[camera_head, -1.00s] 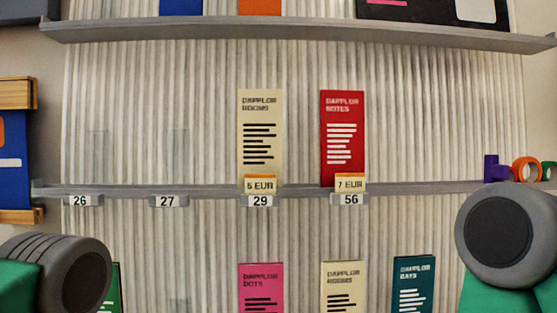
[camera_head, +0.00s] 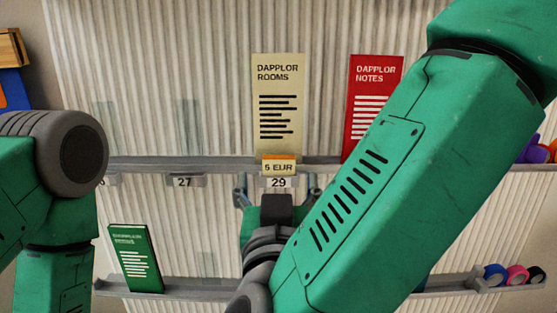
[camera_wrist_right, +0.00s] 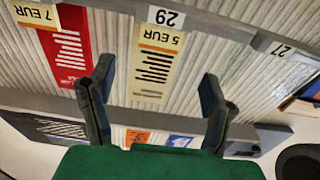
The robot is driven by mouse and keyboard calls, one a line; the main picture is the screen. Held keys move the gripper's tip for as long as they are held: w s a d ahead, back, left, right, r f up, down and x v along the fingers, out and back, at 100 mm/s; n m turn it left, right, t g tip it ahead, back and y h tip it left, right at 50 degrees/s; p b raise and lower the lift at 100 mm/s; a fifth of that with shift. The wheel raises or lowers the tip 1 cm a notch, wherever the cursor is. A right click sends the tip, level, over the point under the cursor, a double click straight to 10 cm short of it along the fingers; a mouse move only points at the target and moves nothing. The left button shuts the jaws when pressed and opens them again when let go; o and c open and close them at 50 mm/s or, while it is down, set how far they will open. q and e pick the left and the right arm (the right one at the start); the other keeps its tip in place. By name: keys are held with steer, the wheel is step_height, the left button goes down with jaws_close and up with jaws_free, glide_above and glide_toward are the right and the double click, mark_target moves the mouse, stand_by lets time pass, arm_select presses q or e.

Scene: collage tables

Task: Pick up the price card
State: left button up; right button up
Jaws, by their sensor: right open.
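A small cream price card reading 5 EUR with an orange top edge (camera_head: 278,166) stands on the shelf rail, in front of a cream DAPPLOR ROOMS leaflet (camera_head: 279,105) and above the number 29 label (camera_head: 278,182). It also shows upside down in the right wrist view (camera_wrist_right: 162,38). My right gripper (camera_head: 277,190) is open and empty just below the card, its fingers on either side of the label. In the right wrist view, the gripper's fingers (camera_wrist_right: 155,72) are spread, with the cream leaflet between them. My left arm enters at the left; its gripper is not visible.
A red DAPPLOR NOTES leaflet (camera_head: 371,100) stands to the right, partly behind my right arm; its 7 EUR card (camera_wrist_right: 35,14) shows in the wrist view. A green leaflet (camera_head: 136,258) leans on the lower shelf. Tape rolls (camera_head: 516,274) sit lower right. Slot 27 (camera_head: 184,181) holds no leaflet.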

mark_target(278, 159)
steer(key=w, duration=0.3)
steer(key=shift+a, duration=0.1)
steer(key=w+p, duration=0.1)
steer(key=w, duration=0.3)
steer(key=shift+w+p, duration=0.1)
steer(key=shift+p, duration=0.2)
steer(key=shift+w+d+f, duration=0.1)
steer(key=shift+w+d, duration=0.1)
steer(key=shift+w, duration=0.3)
steer(key=shift+s, duration=0.1)
steer(key=shift+a, duration=0.1)
steer(key=c, duration=0.9)
